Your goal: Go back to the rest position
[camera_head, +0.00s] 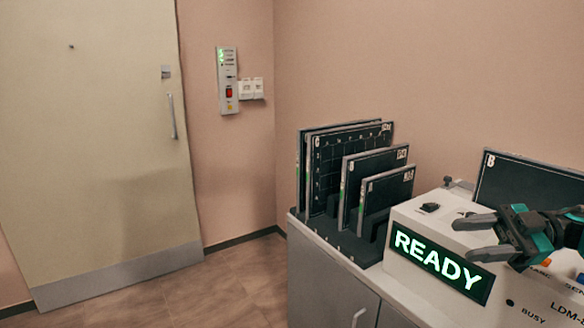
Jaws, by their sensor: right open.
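My right gripper (462,239) comes in from the right edge, dark grey with teal parts. Its two fingers point left and are apart, with nothing between them. It is in front of or above the white machine (425,217) with the lit green READY sign (442,266); I cannot tell how close it is to the surface. It hides part of the machine's top and front panel. My left gripper does not show in the head view.
A rack (345,243) holding several dark panels (385,192) stands left of the machine on a cabinet (330,285). Another dark panel (525,184), marked B, stands behind the gripper. A closed door (95,140) and a wall control box (228,80) are left. The floor (215,290) before the door is clear.

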